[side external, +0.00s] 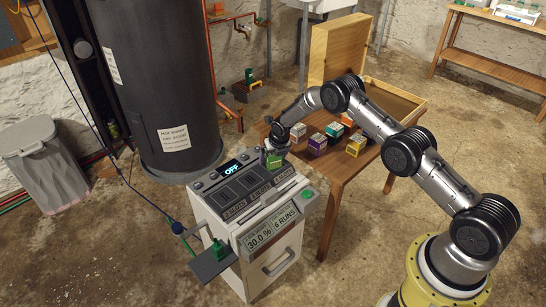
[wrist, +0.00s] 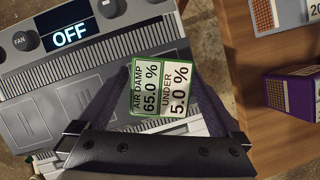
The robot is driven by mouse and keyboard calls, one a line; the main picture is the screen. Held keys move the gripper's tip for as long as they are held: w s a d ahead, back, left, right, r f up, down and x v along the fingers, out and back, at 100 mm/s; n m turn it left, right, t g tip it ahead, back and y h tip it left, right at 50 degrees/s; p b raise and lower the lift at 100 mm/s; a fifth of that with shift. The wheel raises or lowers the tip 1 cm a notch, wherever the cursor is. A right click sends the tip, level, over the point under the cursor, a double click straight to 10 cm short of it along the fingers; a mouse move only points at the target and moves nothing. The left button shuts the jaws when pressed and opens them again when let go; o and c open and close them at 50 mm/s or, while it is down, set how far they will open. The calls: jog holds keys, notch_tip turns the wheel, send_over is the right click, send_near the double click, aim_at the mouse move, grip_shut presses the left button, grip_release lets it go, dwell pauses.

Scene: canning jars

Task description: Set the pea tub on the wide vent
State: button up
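A green tub (wrist: 161,87), probably the pea tub, has a pale top label reading "AIR DAMP 65.0 %" and "UNDER 5.0 %". My gripper (side external: 272,156) appears shut on it, with a dark finger at each side in the wrist view. The tub (side external: 275,163) is over the back right corner of the grey machine (side external: 230,210); its height above the top is hard to judge. The machine's top has several dark panels (side external: 236,188) with labels in front, and a pale slatted strip (side external: 270,192) along its right side. Which part is the wide vent I cannot tell for sure.
The machine's display (wrist: 70,36) reads "OFF", beside a FAN knob (wrist: 22,40). A wooden table (side external: 345,180) to the right holds several boxes, including a purple one (side external: 317,144) and a yellow one (side external: 356,146). A dark tank (side external: 165,80) stands behind the machine.

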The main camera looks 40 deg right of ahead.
jog(key=shift+r, duration=0.1)
jog(key=s+a+r+m, duration=0.2)
jog(key=s+r+m, duration=0.25)
jog(key=r, duration=0.85)
jog(key=s+a+r+m, duration=0.25)
jog(key=s+r, duration=0.35)
jog(key=r, duration=0.7)
jog(key=s+a+r+m, duration=0.3)
jog(key=s+r+m, duration=0.6)
jog(key=s+r, duration=0.25)
jog(key=s+a+r+m+y, duration=0.1)
jog(key=s+a+m, duration=0.1)
jog(key=s+m, duration=0.5)
jog(key=s+a+r+m+t, duration=0.1)
jog(key=s+m, duration=0.7)
jog(key=s, duration=1.1)
jog(key=shift+a+y, duration=0.4)
jog(key=shift+a, duration=0.1)
